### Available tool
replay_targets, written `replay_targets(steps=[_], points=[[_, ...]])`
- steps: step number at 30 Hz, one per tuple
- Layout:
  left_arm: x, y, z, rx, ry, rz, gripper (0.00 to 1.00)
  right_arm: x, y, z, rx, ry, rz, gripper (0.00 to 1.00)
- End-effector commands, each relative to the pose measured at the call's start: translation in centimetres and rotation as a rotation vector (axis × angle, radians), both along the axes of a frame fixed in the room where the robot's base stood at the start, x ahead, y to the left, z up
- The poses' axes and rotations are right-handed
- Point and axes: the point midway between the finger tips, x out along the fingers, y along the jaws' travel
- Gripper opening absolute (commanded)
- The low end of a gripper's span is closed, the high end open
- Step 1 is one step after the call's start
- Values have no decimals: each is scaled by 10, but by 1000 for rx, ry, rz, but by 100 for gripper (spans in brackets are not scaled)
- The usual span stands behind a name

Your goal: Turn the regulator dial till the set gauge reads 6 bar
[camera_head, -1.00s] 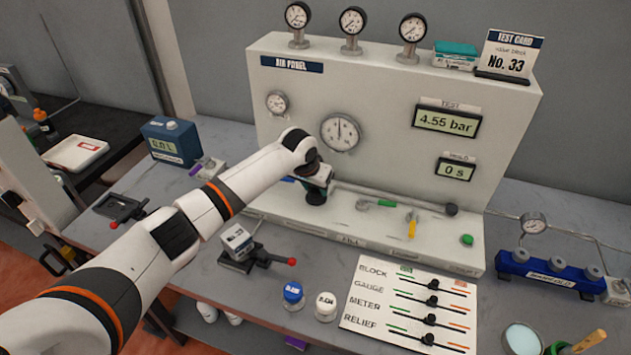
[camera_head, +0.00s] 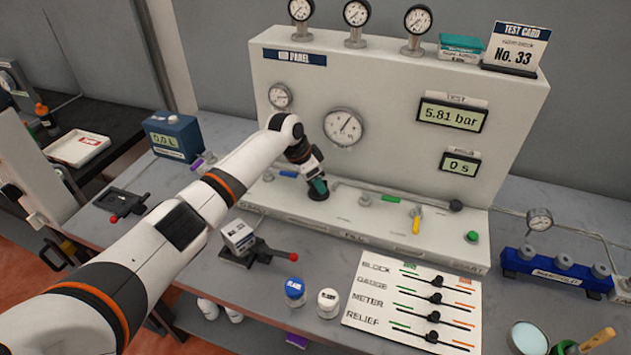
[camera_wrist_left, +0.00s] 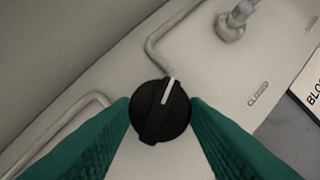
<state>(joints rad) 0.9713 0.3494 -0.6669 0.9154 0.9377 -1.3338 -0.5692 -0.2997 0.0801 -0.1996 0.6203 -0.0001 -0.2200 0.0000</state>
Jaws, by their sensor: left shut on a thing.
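The regulator dial is a black round knob (camera_wrist_left: 160,110) with a white pointer line, seen in the left wrist view. In the head view the dial (camera_head: 318,194) shows just under my left gripper (camera_head: 317,186). The green fingers of my left gripper (camera_wrist_left: 160,115) are shut on the dial from both sides. The air panel (camera_head: 385,95) carries a large round gauge (camera_head: 344,127) whose needle points up and to the right. The test display (camera_head: 452,115) reads 5.81 bar, and the timer display (camera_head: 459,161) reads 0 s. I cannot make out which gauge is labelled set. My right gripper is not in view.
A yellow-handled valve (camera_head: 416,222) and a green-handled valve (camera_head: 390,198) sit right of the dial on the panel's ledge. A blue manifold (camera_head: 556,270) stands at right.

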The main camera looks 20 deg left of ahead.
Motion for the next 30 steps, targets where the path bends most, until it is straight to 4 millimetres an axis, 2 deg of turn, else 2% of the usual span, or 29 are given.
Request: replay_targets(steps=[13, 14, 17, 26, 30], points=[[0, 0, 1, 1, -1, -10, 18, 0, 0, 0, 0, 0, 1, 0], [0, 0, 1, 1, -1, -10, 44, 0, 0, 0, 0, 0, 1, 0], [0, 0, 1, 1, -1, -9, 60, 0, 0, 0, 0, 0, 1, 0], [0, 0, 1, 0, 0, -9, 62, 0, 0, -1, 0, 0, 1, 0], [-2, 3, 11, 0, -3, -10, 62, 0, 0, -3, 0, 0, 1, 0]])
